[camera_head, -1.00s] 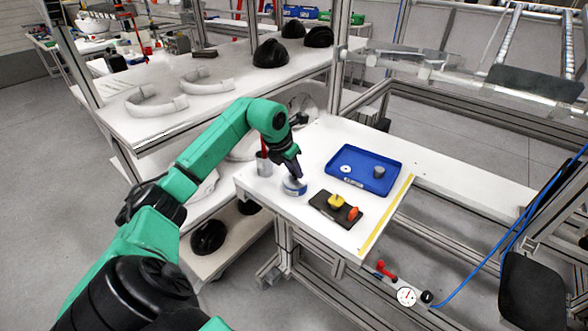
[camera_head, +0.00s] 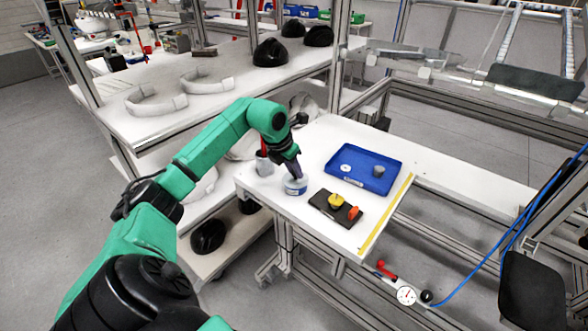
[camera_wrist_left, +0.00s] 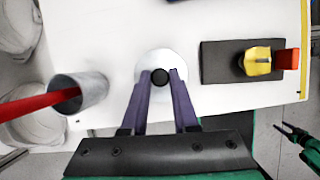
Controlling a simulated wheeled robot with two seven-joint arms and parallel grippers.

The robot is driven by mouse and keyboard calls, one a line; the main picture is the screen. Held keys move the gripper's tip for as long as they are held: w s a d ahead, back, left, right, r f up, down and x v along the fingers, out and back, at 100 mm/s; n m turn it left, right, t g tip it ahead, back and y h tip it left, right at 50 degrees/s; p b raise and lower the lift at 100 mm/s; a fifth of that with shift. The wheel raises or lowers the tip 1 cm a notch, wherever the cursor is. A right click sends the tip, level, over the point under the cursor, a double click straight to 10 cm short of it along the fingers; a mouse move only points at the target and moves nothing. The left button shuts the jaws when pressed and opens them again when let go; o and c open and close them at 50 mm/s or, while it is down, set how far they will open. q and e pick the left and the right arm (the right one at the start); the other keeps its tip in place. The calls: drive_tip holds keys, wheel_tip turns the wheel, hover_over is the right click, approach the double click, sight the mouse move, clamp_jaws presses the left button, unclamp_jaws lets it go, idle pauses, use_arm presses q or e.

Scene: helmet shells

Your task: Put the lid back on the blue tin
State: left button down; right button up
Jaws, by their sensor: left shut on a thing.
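The blue tin (camera_head: 296,190) stands near the left front part of the white table, with a pale round lid at its top. In the left wrist view the lid (camera_wrist_left: 150,62) is a white disc with a black knob (camera_wrist_left: 160,77). My left gripper (camera_head: 296,175) points down over the tin. In the wrist view its two purple fingers (camera_wrist_left: 159,80) are shut on the lid's knob. The lid hides the tin's rim, so I cannot tell whether it is fully seated.
A grey cup (camera_head: 264,165) holding a red-handled tool stands just left of the tin. A dark block (camera_head: 325,209) with yellow and orange parts lies to the right. A blue tray (camera_head: 388,159) sits behind. Yellow tape (camera_head: 385,217) marks the table's right side.

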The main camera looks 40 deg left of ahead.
idle(0.3)
use_arm(q)
drive_tip(key=shift+c, duration=0.6)
unclamp_jaws()
drive_tip(key=shift+r, duration=0.1)
drive_tip(key=shift+r+p, duration=2.9)
drive_tip(key=shift+r, duration=0.5)
clamp_jaws()
drive_tip(key=shift+f, duration=0.1)
drive_tip(key=shift+f+b, duration=2.15)
drive_tip(key=shift+f, duration=0.6)
